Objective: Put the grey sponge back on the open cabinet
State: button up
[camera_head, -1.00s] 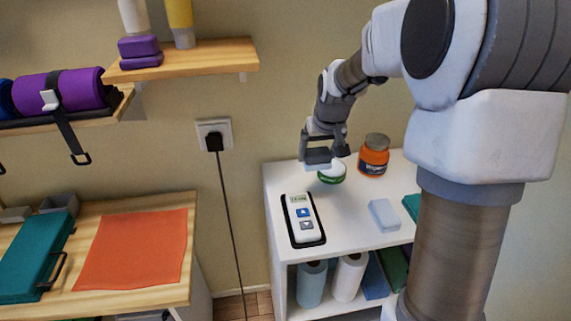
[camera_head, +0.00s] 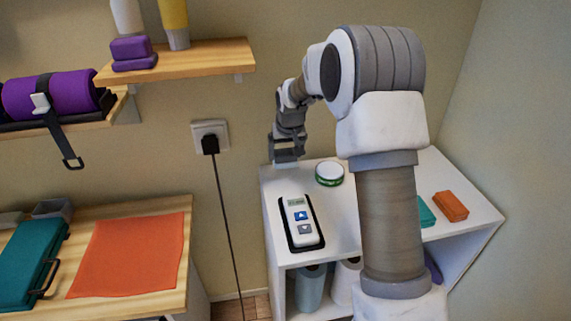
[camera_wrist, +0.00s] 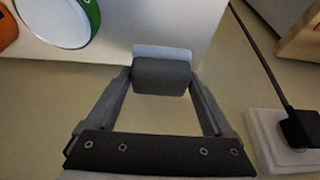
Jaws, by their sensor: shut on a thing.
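My gripper (camera_head: 287,148) is above the back left corner of the white open cabinet (camera_head: 350,215). It is shut on the grey sponge, a small dark grey block (camera_wrist: 162,75) between its fingertips in the wrist view. A pale blue-grey band shows just beyond the block; I cannot tell whether it is part of it. In the wrist view the block overlaps the cabinet's edge, with bare wall beside it. In the head view the sponge is hard to tell from the fingers.
On the cabinet top are a green-rimmed tin (camera_head: 329,173), a remote-like device (camera_head: 300,222), a teal block (camera_head: 425,212) and an orange block (camera_head: 451,206). A plug and socket (camera_head: 210,138) are on the wall to the left.

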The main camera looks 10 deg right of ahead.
aim_at(286, 164)
jog(key=shift+f, duration=1.95)
jog(key=shift+f+b, duration=0.25)
jog(key=shift+b, duration=0.15)
jog(key=o, duration=1.1)
jog(key=shift+r, duration=0.1)
jog(key=shift+c, duration=0.2)
